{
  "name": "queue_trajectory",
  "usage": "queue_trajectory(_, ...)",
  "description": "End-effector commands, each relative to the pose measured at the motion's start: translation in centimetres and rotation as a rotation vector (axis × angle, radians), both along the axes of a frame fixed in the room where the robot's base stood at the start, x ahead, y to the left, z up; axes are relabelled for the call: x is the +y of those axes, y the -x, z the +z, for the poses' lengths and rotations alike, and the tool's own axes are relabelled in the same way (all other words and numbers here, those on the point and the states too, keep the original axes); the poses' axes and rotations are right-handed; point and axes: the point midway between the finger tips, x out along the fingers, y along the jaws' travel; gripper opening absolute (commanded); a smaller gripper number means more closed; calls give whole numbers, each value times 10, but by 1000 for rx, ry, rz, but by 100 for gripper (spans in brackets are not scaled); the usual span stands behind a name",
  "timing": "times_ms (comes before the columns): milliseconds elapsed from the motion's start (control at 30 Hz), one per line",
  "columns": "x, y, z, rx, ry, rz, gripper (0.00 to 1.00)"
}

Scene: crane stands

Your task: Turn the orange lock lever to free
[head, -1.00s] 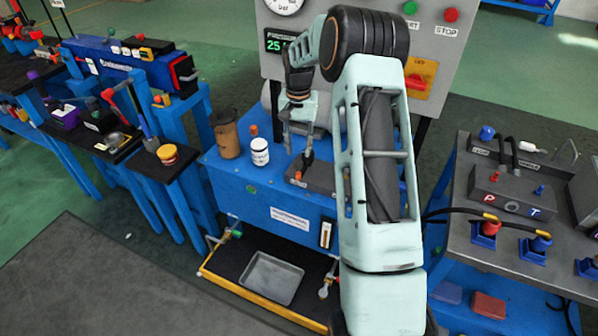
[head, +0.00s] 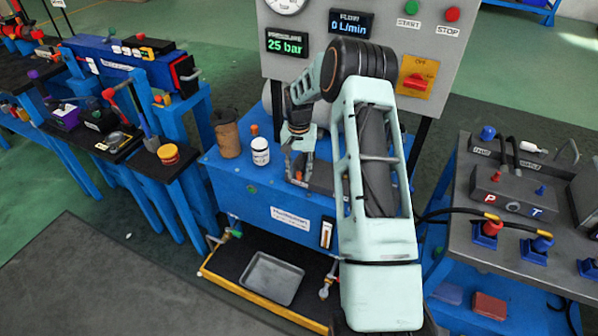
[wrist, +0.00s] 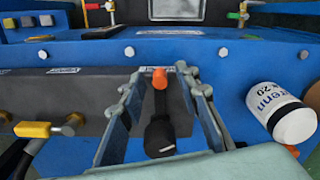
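An orange piece (wrist: 160,78) shows in the wrist view at the far end of a dark rod with a black knob (wrist: 160,138) at the near end. I cannot tell whether the orange piece alone is the lock lever. It also shows small in the head view (head: 298,177), on the blue bench. My gripper (wrist: 160,85) is open, with one finger on each side of the rod and a gap to both. In the head view my gripper (head: 299,170) is low over the dark block, and its fingers hide much of the rod.
A white labelled bottle (wrist: 280,112) stands close beside the right finger; it also shows in the head view (head: 260,151) next to a brown canister (head: 227,135). The panel behind has a pressure display (head: 287,43) reading 25 bar.

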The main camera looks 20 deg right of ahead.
Motion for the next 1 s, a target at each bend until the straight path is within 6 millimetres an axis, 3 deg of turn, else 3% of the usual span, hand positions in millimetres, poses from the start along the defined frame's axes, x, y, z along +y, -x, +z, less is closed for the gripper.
queue_trajectory(67,0,0,0,0,0,0,29)
queue_trajectory(333,0,0,0,0,0,0,0)
queue_trajectory(1000,5,-5,-1,-2,1,-77,0)
